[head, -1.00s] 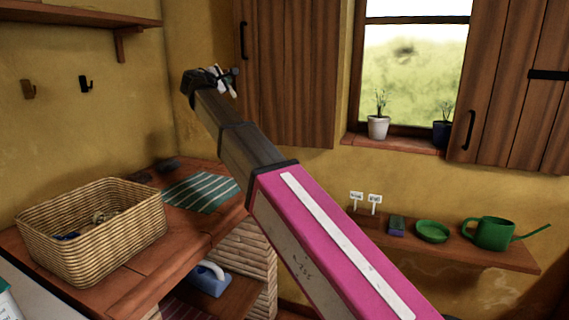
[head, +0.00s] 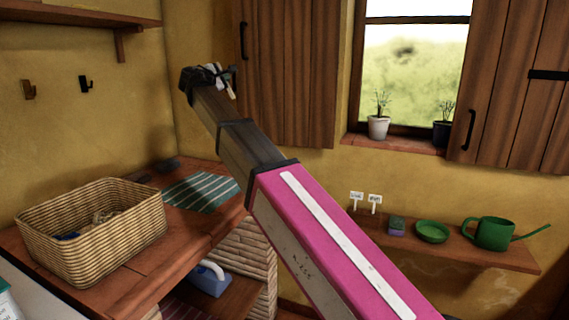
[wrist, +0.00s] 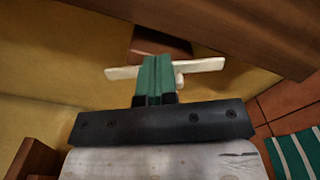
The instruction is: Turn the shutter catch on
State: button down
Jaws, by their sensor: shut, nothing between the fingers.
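In the wrist view, a pale cream bar (wrist: 207,66) lies crosswise in front of a small brown block (wrist: 160,43) near the yellow wall; it looks like the shutter catch. My gripper (wrist: 155,63) has green fingers pressed together with nothing between them. The fingers overlap the middle of the bar, hiding part of it; I cannot tell whether they touch it. The catch is hard to make out there.
A wicker basket (head: 95,245) and a striped green cloth (head: 202,192) are on the wooden counter. A shelf (head: 480,255) below the window holds a watering can (head: 492,233) and a green dish (head: 432,232). Two wall hooks (head: 85,84) are at left.

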jog(key=shift+w+a+r, duration=0.2)
jog(key=shift+a+r, duration=0.25)
jog(key=shift+r, duration=0.1)
dwell(0.4)
jog(key=shift+d+r, duration=0.1)
jog(key=shift+r, duration=0.05)
jog(key=v, duration=0.6)
dwell(0.5)
jog(key=shift+s+d+r, duration=0.1)
jog(key=shift+d, duration=0.05)
jog(key=w+d+f, duration=0.2)
jog(key=w+d, duration=0.2)
jog(key=w, duration=0.1)
jog(key=shift+f, duration=0.25)
dwell(0.8)
